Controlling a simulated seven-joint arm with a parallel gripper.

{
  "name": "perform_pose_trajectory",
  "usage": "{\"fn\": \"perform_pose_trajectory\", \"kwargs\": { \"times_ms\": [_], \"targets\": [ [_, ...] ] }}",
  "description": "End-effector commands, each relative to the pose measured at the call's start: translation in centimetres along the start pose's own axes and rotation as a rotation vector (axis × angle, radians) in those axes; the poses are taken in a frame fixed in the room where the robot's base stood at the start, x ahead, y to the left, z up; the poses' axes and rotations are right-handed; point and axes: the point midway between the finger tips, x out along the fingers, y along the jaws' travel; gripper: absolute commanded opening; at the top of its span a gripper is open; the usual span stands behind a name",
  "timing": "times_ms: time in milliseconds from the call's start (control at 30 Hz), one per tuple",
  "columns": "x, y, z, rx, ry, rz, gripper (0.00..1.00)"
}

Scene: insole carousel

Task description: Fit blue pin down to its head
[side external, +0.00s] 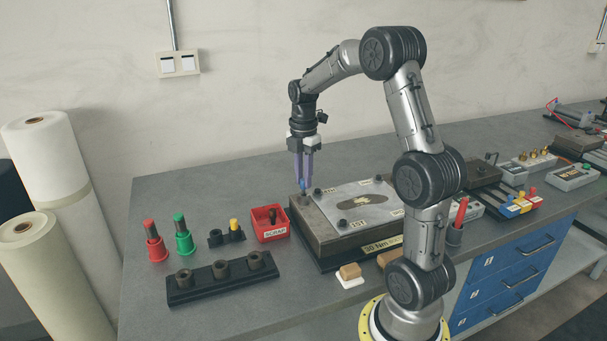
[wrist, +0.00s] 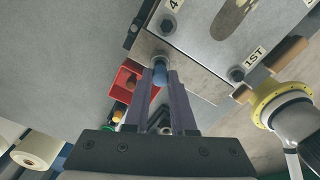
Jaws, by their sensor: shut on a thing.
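My gripper (side external: 304,181) points straight down over the left corner of the metal block (side external: 322,229). It is shut on the blue pin (side external: 302,184), of which a little blue shows between the fingertips. In the wrist view the blue pin (wrist: 159,76) sits between the purple fingers (wrist: 160,82), in line with the bare corner of the block (wrist: 150,50). A grey tip shows beyond the blue. The hole under it is hidden, and I cannot tell how deep the pin sits. A plate with dark bolts (side external: 352,204) lies on the block.
A red scrap box (side external: 270,236) stands just left of the block. Beyond it are a small black holder with a yellow pin (side external: 234,225), green (side external: 183,240) and red (side external: 155,247) handled tools, and a black rack (side external: 222,284) with three bushings.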

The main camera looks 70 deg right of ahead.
Motion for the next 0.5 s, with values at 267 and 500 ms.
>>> {"fn": "perform_pose_trajectory", "kwargs": {
  "times_ms": [267,500],
  "targets": [
    [0.7,0.0,0.0,0.0,0.0,-0.001,0.0],
    [1.2,0.0,0.0,0.0,0.0,-0.001,0.0]
  ]
}}
